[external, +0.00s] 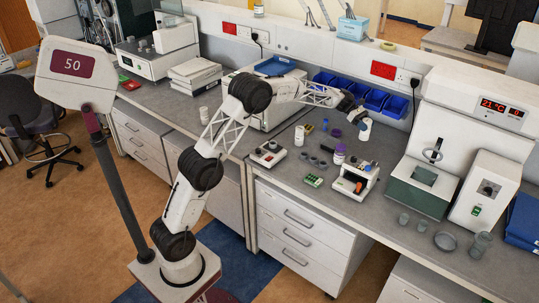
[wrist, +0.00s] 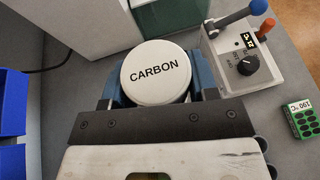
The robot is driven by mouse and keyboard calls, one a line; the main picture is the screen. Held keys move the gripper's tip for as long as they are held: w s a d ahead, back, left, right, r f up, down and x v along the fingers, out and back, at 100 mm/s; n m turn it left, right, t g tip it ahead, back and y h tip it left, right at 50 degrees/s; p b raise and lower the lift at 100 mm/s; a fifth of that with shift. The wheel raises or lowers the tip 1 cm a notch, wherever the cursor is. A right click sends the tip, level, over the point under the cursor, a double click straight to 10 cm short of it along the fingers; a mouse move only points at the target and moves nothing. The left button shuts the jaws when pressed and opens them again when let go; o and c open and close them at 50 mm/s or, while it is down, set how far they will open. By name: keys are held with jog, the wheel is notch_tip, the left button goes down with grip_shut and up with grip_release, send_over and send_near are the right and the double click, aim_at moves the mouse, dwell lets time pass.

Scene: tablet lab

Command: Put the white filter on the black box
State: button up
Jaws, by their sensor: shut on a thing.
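The white filter (wrist: 156,72), a round white piece with "CARBON" printed on top, sits between the blue fingers of my gripper (wrist: 157,82) in the wrist view. The gripper is shut on it. In the external view my gripper (external: 361,116) is over the bench near the blue bins, with a white piece (external: 364,132) below it that seems to be the filter. I cannot tell whether the filter touches the bench. I cannot pick out a black box with certainty in either view.
A small device with a black knob (wrist: 243,65) and a green block (wrist: 297,105) lie right of the gripper in the wrist view. Blue bins (external: 375,99) line the back. A purple-capped bottle (external: 339,156) and a white-and-orange device (external: 352,180) stand nearby on the bench.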

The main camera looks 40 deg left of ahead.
jog(key=s+a+n+t, duration=0.2)
jog(key=s+a+t, duration=0.1)
jog(key=s+a, duration=0.65)
jog(key=s+a+n+t, duration=0.2)
jog(key=s+a, duration=0.4)
jog(key=a, duration=0.6)
jog(key=shift+w+d+f, duration=0.1)
jog(key=shift+w+f, duration=0.05)
jog(key=shift+f, duration=1.15)
jog(key=shift+w+d+f, duration=0.1)
jog(key=shift+f, duration=1.2)
jog(key=w+d+f, duration=0.1)
jog(key=w+d, duration=0.1)
jog(key=w, duration=1.3)
jog(key=shift+w+d+f, duration=0.25)
jog(key=shift+w+d, duration=0.1)
jog(key=shift+w, duration=0.05)
jog(key=shift+f, duration=1.75)
jog(key=shift+f, duration=0.15)
